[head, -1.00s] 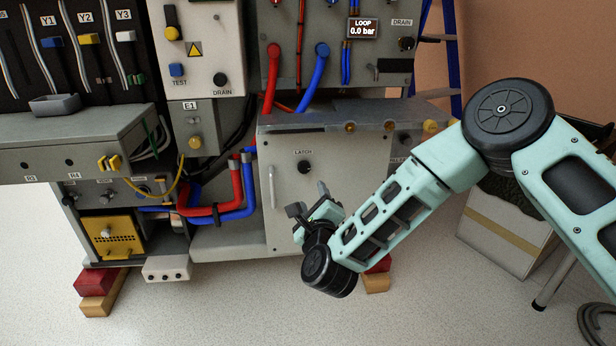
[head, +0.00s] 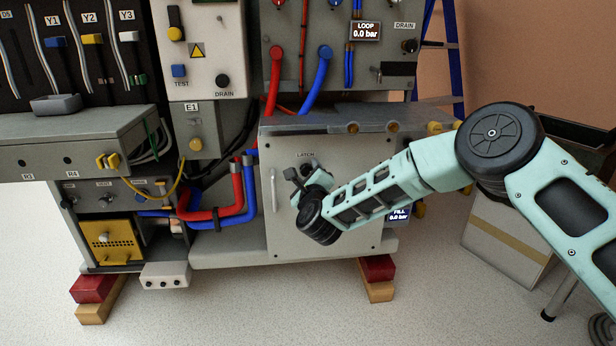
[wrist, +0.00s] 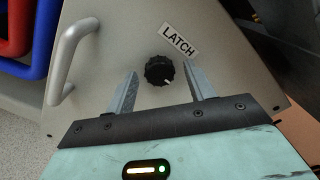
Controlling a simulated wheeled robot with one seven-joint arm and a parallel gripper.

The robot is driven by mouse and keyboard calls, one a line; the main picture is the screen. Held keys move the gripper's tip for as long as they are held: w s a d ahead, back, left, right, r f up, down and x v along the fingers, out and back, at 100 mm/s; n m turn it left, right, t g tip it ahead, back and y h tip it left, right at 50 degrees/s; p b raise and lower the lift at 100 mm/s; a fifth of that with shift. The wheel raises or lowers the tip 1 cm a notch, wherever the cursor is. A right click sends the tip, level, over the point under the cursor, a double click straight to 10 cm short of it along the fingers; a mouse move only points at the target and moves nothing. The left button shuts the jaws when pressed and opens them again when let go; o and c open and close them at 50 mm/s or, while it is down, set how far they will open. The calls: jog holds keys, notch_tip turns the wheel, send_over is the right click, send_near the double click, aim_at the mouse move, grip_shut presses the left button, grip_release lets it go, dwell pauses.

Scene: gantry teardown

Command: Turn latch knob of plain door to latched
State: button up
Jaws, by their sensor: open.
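The plain grey door (head: 281,220) is closed on the front of the cabinet, with a vertical bar handle (head: 273,190) at its left side. The black latch knob (wrist: 160,70) sits on the door beside a LATCH label (wrist: 179,40), with a white mark on its rim. In the head view the label (head: 306,155) shows, but my gripper (head: 305,180) largely hides the knob. In the wrist view my gripper (wrist: 158,88) is open, its two fingers on either side of the knob and apart from it. I cannot tell whether the fingertips reach the knob's depth.
Red and blue hoses (head: 231,203) run left of the door. A grey ledge (head: 345,117) juts out above it. A FILL display (head: 399,214) shows right of the door. A ladder and a pale box (head: 508,235) stand at the right. The floor in front is clear.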

jog(key=c, duration=1)
jog(key=shift+n, duration=0.3)
jog(key=n+p, duration=0.1)
jog(key=n, duration=0.2)
jog(key=shift+r+n+p, duration=0.1)
jog(key=shift+n+p, duration=0.2)
jog(key=shift+n, duration=0.1)
jog(key=n+p, duration=0.1)
jog(key=n, duration=0.3)
jog(key=shift+n, duration=0.3)
jog(key=n+p, duration=0.2)
jog(key=n, duration=0.2)
jog(key=shift+n+p, duration=0.55)
jog(key=shift+n, duration=1.85)
